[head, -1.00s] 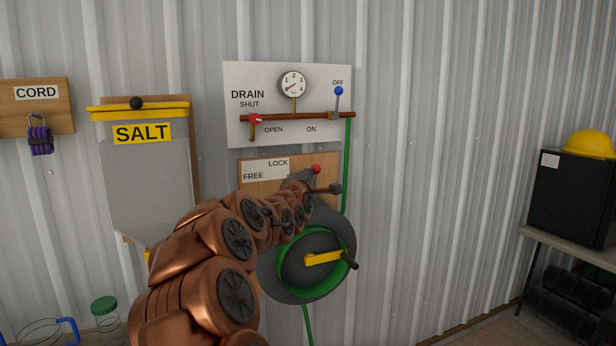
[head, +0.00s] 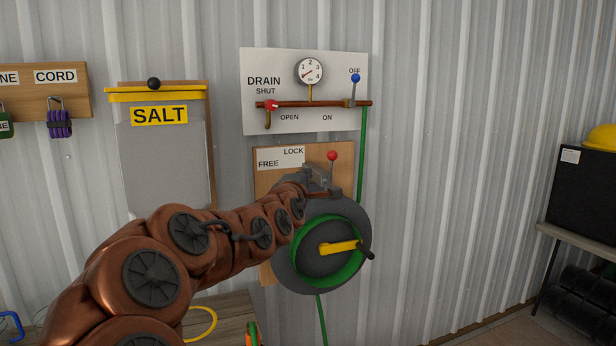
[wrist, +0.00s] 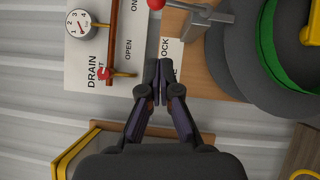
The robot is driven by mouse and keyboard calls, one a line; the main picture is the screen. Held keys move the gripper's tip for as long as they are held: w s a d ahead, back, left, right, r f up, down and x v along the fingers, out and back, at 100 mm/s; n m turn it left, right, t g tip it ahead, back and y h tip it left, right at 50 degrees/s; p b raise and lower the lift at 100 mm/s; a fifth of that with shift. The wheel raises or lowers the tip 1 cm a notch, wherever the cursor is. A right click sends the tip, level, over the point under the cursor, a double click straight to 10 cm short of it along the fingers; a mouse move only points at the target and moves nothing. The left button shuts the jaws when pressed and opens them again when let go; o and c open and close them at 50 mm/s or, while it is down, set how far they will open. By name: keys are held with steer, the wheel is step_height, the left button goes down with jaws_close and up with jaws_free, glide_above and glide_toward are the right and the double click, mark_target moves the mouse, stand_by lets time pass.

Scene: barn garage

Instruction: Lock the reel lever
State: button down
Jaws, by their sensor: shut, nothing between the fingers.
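The reel lever (head: 332,158) has a red knob on a thin grey stem and stands upright from a grey bracket on the wooden board (head: 345,168). The FREE/LOCK label (head: 279,158) is left of the knob, with LOCK at its upper right. In the wrist view the lever's knob (wrist: 155,4) is at the top edge, partly cut off. My gripper (wrist: 160,64) is shut and empty in front of the label, to the left of the lever and apart from its knob. In the head view my arm hides part of the bracket, and the fingers are hard to make out.
The hose reel (head: 286,262) with a yellow crank (head: 340,247) is just below. The drain panel (head: 306,125) with its pipe and blue-knobbed lever (head: 355,80) is above. The SALT bin (head: 165,170) is at left.

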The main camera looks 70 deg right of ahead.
steer(key=shift+s+a+f, duration=0.1)
steer(key=shift+a+f, duration=0.1)
steer(key=shift+a, duration=0.45)
